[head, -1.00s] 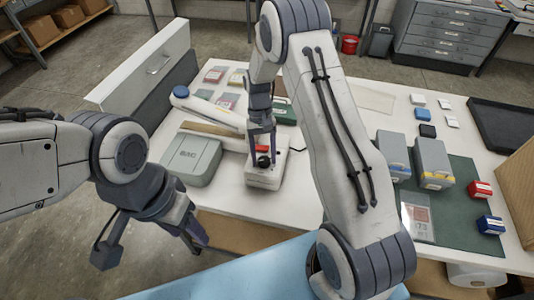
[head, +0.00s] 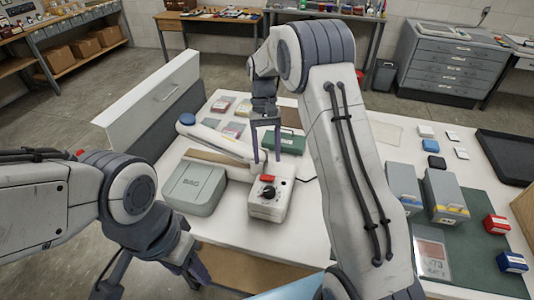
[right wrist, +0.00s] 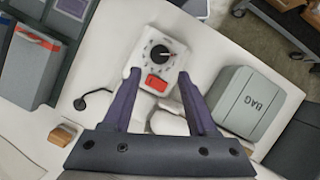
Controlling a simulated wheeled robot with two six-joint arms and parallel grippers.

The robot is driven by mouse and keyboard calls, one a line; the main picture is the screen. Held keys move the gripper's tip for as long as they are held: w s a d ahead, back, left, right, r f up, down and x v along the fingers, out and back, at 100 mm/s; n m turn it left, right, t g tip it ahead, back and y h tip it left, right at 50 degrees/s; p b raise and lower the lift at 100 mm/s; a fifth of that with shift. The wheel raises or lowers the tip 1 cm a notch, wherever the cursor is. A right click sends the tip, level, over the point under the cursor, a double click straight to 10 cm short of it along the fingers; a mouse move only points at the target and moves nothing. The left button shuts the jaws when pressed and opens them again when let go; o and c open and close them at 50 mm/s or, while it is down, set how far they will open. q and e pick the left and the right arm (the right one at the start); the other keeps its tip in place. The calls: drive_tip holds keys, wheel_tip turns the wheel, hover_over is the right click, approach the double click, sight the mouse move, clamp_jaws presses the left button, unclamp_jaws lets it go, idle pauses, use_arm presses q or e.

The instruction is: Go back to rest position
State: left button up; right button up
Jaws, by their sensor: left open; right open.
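My right gripper (head: 266,150) is open and empty, pointing down above the white control box (head: 268,211). The box has a black dial (head: 268,193) and a red switch (head: 267,179). In the right wrist view, my right gripper (right wrist: 158,78) has its two fingers apart, with the box's dial (right wrist: 161,53) and red switch (right wrist: 157,83) showing between and beyond them. My left gripper (head: 150,281) is open and low at the lower left, off the table's front edge, partly cut by the frame.
A grey-green BAG case (head: 194,187) sits left of the box, beside a white arm-like device (head: 213,138). Grey bins (head: 441,196), small red (head: 495,224) and blue (head: 512,262) boxes and a black tray (head: 508,155) fill the right side.

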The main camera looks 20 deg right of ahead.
drive_tip(key=shift+a, duration=0.1)
drive_tip(key=s+a+r+n+t, duration=0.2)
drive_tip(key=s+a+r+n, duration=0.3)
drive_tip(key=s+a, duration=0.65)
use_arm(q)
drive_tip(key=shift+f+b, duration=0.85)
use_arm(e)
drive_tip(key=s+a+n+t, duration=0.2)
drive_tip(key=s+n, duration=0.2)
drive_tip(key=s, duration=1.3)
drive_tip(key=shift+f+n+t, duration=0.15)
drive_tip(key=shift+n+t, duration=0.15)
use_arm(q)
drive_tip(key=shift+c, duration=0.3)
use_arm(e)
drive_tip(key=shift+c, duration=0.3)
